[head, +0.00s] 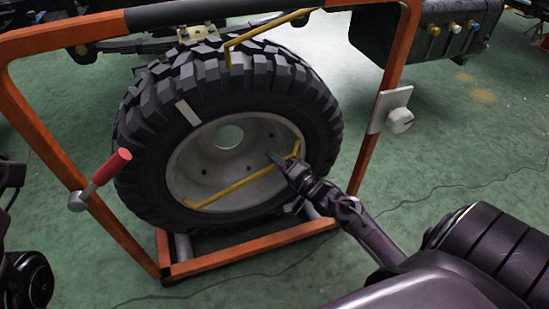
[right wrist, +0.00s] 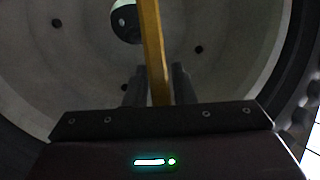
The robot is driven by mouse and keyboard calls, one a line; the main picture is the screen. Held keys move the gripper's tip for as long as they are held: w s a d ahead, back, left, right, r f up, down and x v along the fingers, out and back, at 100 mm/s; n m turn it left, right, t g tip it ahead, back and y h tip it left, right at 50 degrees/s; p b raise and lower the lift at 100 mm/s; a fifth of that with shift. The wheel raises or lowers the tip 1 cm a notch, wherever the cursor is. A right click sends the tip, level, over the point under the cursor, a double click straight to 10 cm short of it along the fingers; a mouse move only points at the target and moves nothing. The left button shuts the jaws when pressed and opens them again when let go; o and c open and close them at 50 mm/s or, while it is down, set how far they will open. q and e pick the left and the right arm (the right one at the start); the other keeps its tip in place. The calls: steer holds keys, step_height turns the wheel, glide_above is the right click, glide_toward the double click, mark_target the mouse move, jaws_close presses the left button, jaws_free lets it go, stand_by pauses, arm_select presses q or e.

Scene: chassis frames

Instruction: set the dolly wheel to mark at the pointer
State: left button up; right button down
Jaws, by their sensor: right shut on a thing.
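The dolly wheel (head: 140,165) is a big knobbly black tyre on a grey rim, upright inside an orange frame. A white mark (head: 187,112) lies on the tyre's upper left sidewall. The yellow bent pointer (head: 232,55) hangs from the frame's top bar, its tip at the top of the tyre, right of the mark. A yellow bar (head: 240,184) crosses the rim. My right gripper (head: 284,163) is shut on this bar near its right end; the bar (right wrist: 153,45) runs between the fingers in the right wrist view. My left gripper (head: 12,172) is mostly cut off at the left edge.
The orange frame (head: 388,75) carries a red-handled lever (head: 105,172) on its left post and a grey knob on a plate (head: 398,118) on its right post. A dark tank (head: 440,30) and chassis parts stand behind. Cables cross the green floor.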

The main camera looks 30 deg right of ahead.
steer(key=f+m, duration=0.2)
steer(key=f, duration=0.1)
steer(key=d+f+m+t, duration=0.1)
steer(key=shift+s+f+m+h+b, duration=0.2)
steer(key=shift+m+h+b, duration=0.1)
steer(key=shift+h, duration=0.1)
steer(key=c, duration=1.5)
jaws_free()
steer(key=shift+w+r, duration=0.1)
steer(key=shift+r, duration=0.05)
steer(key=shift+c, duration=0.2)
steer(key=shift+o, duration=1.4)
steer(key=shift+r, duration=0.15)
